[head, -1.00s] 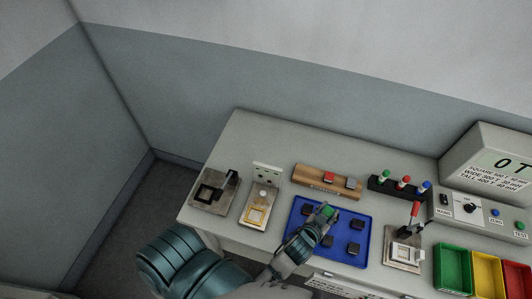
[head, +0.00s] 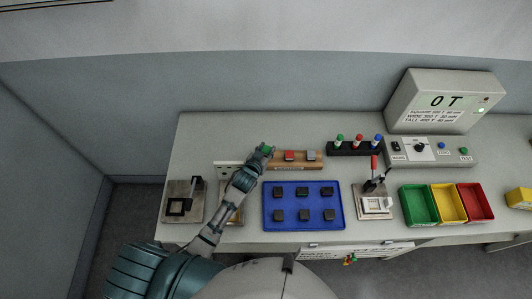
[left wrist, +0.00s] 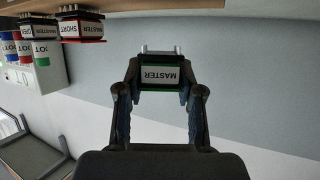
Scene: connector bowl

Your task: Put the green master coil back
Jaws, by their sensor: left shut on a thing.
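My left gripper (head: 262,154) is shut on the green master coil (head: 267,149), at the left end of the wooden rack (head: 300,166). In the left wrist view the coil (left wrist: 160,76) sits between the two fingers (left wrist: 160,100), its white MASTER label upside down and a green edge below it. The rack holds a red coil (head: 289,155) and a grey coil (head: 310,155). The red one shows a MASTER SHORT label in the left wrist view (left wrist: 82,26). The gripper and forearm hide the rack's left end, and I cannot tell whether the coil touches it. My right gripper is out of view.
A blue tray (head: 303,226) with several dark coils lies in front of the rack. A fixture (head: 184,204) stands at the left and a lever fixture (head: 375,204) at the right. Behind are a button block (head: 355,149) and a meter (head: 441,101). Coloured bins (head: 447,204) stand at right.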

